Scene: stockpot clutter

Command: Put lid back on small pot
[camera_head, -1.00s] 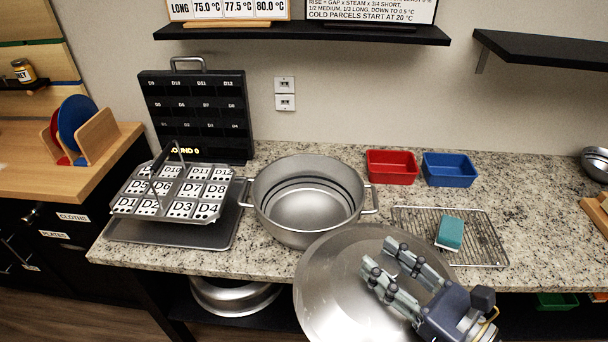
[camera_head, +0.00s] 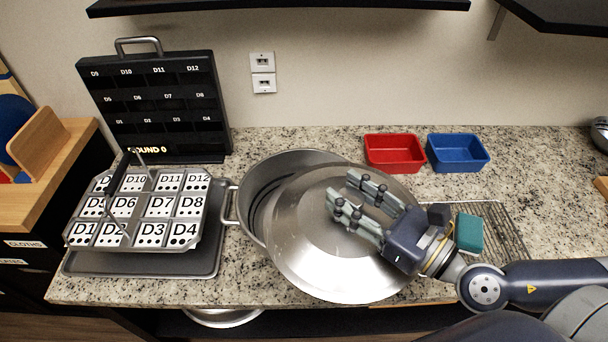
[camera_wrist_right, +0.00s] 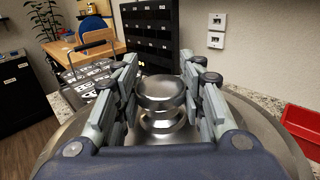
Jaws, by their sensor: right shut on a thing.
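The steel pot (camera_head: 258,190) stands open on the granite counter, with its left handle showing. My right gripper (camera_head: 350,200) is shut on the knob (camera_wrist_right: 162,92) of a large round steel lid (camera_head: 320,262). The lid is over the right and front part of the pot, offset to the right and toward the counter's front edge. The pot's left and back inside still shows. I cannot tell whether lid and pot touch. In the right wrist view the knob sits between the two fingers. My left gripper is not in view.
A tray of numbered cards (camera_head: 70,262) stands left of the pot, before a black board (camera_head: 160,100). Red (camera_head: 394,153) and blue (camera_head: 458,153) bins stand behind right. A wire rack (camera_head: 508,232) with a teal sponge (camera_head: 469,233) is at the right, close to my wrist.

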